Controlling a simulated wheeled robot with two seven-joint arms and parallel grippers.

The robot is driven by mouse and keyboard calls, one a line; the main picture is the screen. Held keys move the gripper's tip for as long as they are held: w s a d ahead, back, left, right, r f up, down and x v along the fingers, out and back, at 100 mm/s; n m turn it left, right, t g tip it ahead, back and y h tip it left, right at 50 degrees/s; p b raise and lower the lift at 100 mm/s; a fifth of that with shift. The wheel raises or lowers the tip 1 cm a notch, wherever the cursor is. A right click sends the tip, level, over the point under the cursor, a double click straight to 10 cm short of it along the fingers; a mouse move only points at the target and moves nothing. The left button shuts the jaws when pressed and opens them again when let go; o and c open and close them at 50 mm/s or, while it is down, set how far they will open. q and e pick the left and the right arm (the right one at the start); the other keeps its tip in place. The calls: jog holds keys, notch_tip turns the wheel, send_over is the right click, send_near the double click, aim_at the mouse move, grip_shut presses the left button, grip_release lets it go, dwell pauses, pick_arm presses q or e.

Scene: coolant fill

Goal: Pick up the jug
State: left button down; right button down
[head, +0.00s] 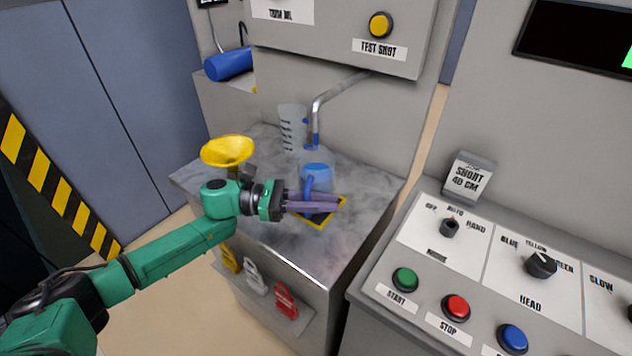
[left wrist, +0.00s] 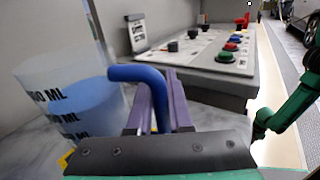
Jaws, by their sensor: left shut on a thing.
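The jug (head: 316,173) is at the middle of the metal bench, over a yellow-edged dark mat (head: 338,208). In the left wrist view the jug (left wrist: 90,108) is see-through, with black ML marks and blue inside. Its blue handle (left wrist: 152,82) runs between the purple fingers. My left gripper (head: 312,201) is shut on this handle; its fingers (left wrist: 157,112) also show close up in the left wrist view. The fingers hide the jug's base, so I cannot tell whether it touches the mat. A green arm of mine (left wrist: 292,108) shows at right there; its jaws are unclear.
A yellow funnel (head: 227,151) stands at the bench's left edge. A clear graduated beaker (head: 292,128) stands behind the jug, beside a bent metal spout (head: 335,92). A control panel (head: 465,262) with buttons and knobs is at right.

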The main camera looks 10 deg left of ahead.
jog(key=shift+d, duration=0.3)
dwell(0.9)
pick_arm(q)
jog(key=shift+r, duration=0.15)
